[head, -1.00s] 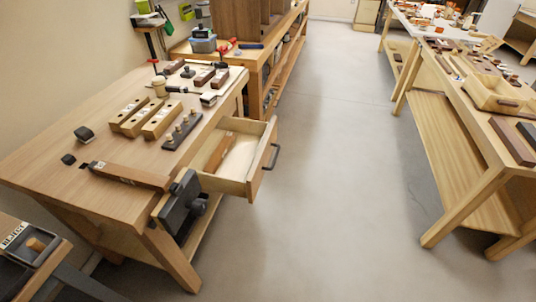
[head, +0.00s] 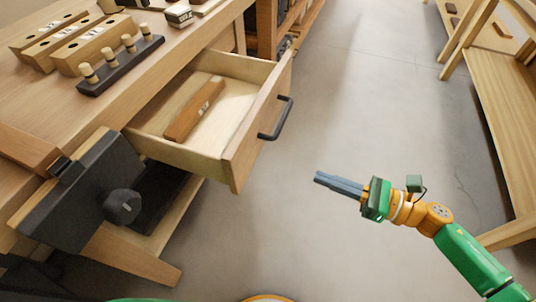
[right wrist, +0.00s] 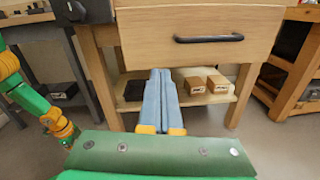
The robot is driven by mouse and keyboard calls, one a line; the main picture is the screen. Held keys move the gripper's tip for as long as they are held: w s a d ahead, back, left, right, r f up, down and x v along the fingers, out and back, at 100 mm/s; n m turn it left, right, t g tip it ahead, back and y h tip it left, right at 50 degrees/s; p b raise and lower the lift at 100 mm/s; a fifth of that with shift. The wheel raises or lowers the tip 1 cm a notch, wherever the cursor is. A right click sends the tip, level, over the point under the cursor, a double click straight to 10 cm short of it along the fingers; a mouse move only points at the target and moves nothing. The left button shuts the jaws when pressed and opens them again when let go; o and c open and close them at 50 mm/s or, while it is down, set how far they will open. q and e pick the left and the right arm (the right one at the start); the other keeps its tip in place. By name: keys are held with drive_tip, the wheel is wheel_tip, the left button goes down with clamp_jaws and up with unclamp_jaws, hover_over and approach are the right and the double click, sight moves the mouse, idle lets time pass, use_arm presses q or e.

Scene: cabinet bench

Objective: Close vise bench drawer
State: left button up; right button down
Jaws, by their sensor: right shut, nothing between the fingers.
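The vise bench drawer (head: 233,140) is pulled well out of the wooden bench. A brown wooden block lies inside it (head: 194,108). Its front carries a dark bar handle (head: 277,119), which also shows in the right wrist view (right wrist: 209,38). The black vise (head: 85,195) is on the bench end, left of the drawer. My right gripper (head: 318,178) is shut and empty, in front of the drawer and right of the handle, apart from both. In the right wrist view its fingers (right wrist: 160,75) point toward the bench below the drawer front. My left gripper does not show.
The bench top holds slotted wooden blocks (head: 85,45) and a dark peg rack (head: 120,65). A lower shelf with wooden blocks (right wrist: 206,84) lies under the drawer. Another bench (head: 500,100) stands at the right. The floor (head: 350,110) between the benches is clear.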

drive_tip(key=s+a+n+g, duration=0.1)
drive_tip(key=n+g, duration=0.1)
drive_tip(key=n, duration=0.1)
drive_tip(key=p, duration=0.3)
approach(246, 161)
drive_tip(key=shift+t+y, duration=0.3)
drive_tip(key=x, duration=0.6)
drive_tip(key=shift+a+f, duration=0.4)
drive_tip(key=shift+a, duration=0.05)
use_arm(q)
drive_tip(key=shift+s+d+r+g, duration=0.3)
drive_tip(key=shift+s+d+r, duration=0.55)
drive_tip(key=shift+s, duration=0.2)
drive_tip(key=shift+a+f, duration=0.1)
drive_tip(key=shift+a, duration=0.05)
use_arm(e)
drive_tip(key=shift+w+a, duration=0.1)
